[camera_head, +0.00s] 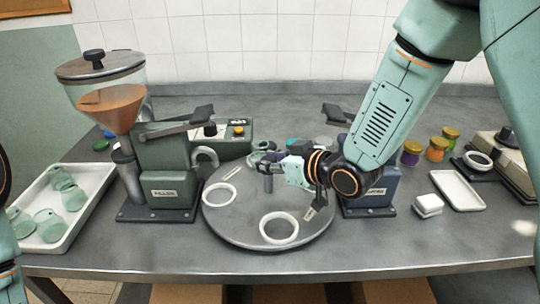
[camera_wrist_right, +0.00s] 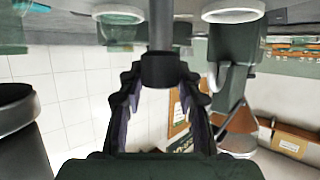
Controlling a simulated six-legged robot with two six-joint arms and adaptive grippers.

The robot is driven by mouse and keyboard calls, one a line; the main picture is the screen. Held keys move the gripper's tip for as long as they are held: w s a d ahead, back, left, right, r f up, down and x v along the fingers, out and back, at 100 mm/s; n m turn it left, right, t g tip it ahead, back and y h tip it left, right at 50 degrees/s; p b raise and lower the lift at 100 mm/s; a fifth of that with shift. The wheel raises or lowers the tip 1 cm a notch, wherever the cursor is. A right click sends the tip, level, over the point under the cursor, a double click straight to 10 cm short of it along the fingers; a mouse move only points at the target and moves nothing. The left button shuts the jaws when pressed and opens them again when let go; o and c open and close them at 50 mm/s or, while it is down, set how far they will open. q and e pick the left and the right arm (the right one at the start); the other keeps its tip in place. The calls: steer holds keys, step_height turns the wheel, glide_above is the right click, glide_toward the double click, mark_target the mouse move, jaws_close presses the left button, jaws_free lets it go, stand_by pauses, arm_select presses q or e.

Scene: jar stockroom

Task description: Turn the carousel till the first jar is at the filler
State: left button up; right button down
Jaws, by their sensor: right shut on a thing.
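The carousel (camera_head: 240,222) is a round grey disc on the bench, with white ring seats on it; one ring (camera_head: 219,195) is at its left and another (camera_head: 279,228) at its front. Both rings look empty. My right gripper (camera_head: 270,165) is over the disc, shut on the dark-topped upright peg (camera_head: 268,184). The wrist view shows the dark cap of the peg (camera_wrist_right: 163,70) between the fingers. The green filler (camera_head: 166,180), with its hopper of orange-brown contents (camera_head: 112,106), stands left of the carousel. Greenish glass behind my gripper is partly hidden. My left gripper is out of view.
A white tray (camera_head: 96,184) with several pale green jars is at the far left. A blue machine (camera_head: 375,190) stands right of the carousel, partly behind my right arm. Small colored jars (camera_head: 437,149), a white tray (camera_head: 458,190) and a white block (camera_head: 428,205) are farther right.

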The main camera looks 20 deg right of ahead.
steer(key=shift+r+n+g+y+p, duration=0.1)
steer(key=shift+n+g+y+p, duration=0.5)
steer(key=shift+n+y+p, duration=0.4)
steer(key=shift+n, duration=0.3)
steer(key=c, duration=1.3)
jaws_free()
steer(key=shift+c, duration=0.2)
steer(key=o, duration=0.4)
steer(key=shift+w+a+f+g, duration=0.15)
steer(key=shift+w+f+g, duration=0.05)
steer(key=shift+g, duration=0.1)
steer(key=shift+o, duration=0.2)
steer(key=shift+s, duration=0.1)
